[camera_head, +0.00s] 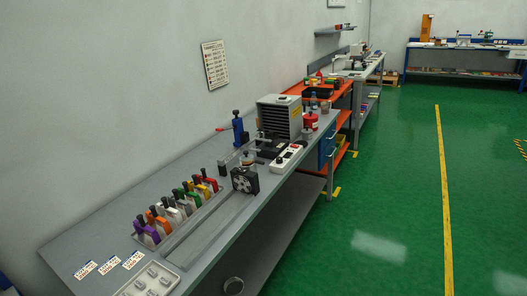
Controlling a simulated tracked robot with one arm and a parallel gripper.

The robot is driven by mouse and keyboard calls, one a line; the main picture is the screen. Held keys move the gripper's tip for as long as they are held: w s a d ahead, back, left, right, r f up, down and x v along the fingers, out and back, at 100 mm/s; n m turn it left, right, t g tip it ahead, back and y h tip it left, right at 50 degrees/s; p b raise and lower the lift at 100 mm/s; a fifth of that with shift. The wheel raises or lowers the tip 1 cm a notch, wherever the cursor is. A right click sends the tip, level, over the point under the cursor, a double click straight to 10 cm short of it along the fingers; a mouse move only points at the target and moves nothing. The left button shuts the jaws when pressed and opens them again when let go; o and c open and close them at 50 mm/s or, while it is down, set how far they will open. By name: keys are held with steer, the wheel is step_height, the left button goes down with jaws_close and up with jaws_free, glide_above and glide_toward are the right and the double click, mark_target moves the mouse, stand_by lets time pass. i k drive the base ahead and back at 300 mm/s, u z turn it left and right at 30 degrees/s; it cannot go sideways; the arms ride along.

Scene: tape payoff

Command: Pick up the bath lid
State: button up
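My gripper does not show in this view. No object is clear enough to be named the bath lid with certainty. A small clear-walled box (236,158) stands on the grey bench (108,222), near a blue upright device (238,130) with a black top. A black block with a pale fan-like face (244,181) stands just in front of it. These things are small, and I cannot tell whether a lid sits on the box.
Several coloured clamp-like tools (181,205) stand in a row on the bench. A pale tray (150,281) lies at the near end. A louvred grey box (279,117) and a white power strip (286,158) stand farther back. The green floor (385,190) is clear at right.

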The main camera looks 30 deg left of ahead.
mark_target(246, 157)
steer(key=u, duration=0.1)
steer(key=i, duration=1.3)
steer(key=u, duration=0.25)
steer(key=i, duration=1.75)
steer(key=u, duration=0.2)
